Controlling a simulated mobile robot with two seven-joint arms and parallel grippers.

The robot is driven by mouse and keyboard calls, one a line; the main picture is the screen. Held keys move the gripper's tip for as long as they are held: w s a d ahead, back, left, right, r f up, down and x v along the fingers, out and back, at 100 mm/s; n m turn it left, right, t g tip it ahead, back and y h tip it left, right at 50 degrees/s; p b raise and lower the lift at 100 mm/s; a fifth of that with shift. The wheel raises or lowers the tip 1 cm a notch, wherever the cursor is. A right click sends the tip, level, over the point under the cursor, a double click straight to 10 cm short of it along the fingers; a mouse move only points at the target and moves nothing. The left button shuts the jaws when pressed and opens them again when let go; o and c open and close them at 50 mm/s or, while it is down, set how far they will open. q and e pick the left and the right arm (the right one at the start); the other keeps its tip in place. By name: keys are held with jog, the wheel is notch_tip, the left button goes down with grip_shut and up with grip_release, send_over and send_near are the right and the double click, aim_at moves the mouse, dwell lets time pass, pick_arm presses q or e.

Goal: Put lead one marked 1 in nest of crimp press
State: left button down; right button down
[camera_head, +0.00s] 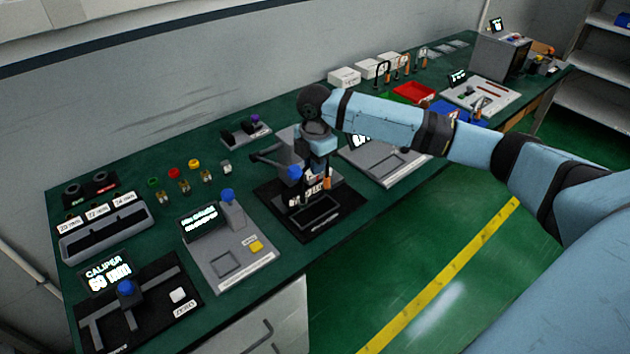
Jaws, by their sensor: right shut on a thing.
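My right gripper (314,184) comes in from the right and points down over a device on a black base. It is shut on a thin lead (327,183), of which a small orange end shows; a number 1 on it cannot be read. The device looks like the crimp press (332,217), with a grey body, a lever with a blue knob (294,172) and a dark rectangular recess at its front. My gripper hides much of the press and its label, so I cannot tell whether the lead touches the nest. My left gripper is out of view.
A grey tester (232,252) and a caliper station (130,302) stand to the left on the green bench. Right of the press is a grey panel (385,163). Farther back are a red tray (414,92), white boxes (345,77) and several hanging leads (387,72).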

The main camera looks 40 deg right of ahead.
notch_tip(320, 180, down, 6)
jog(key=shift+r, duration=0.1)
dwell(0.4)
jog(key=c, duration=1.2)
grip_release()
notch_tip(320, 180, up, 12)
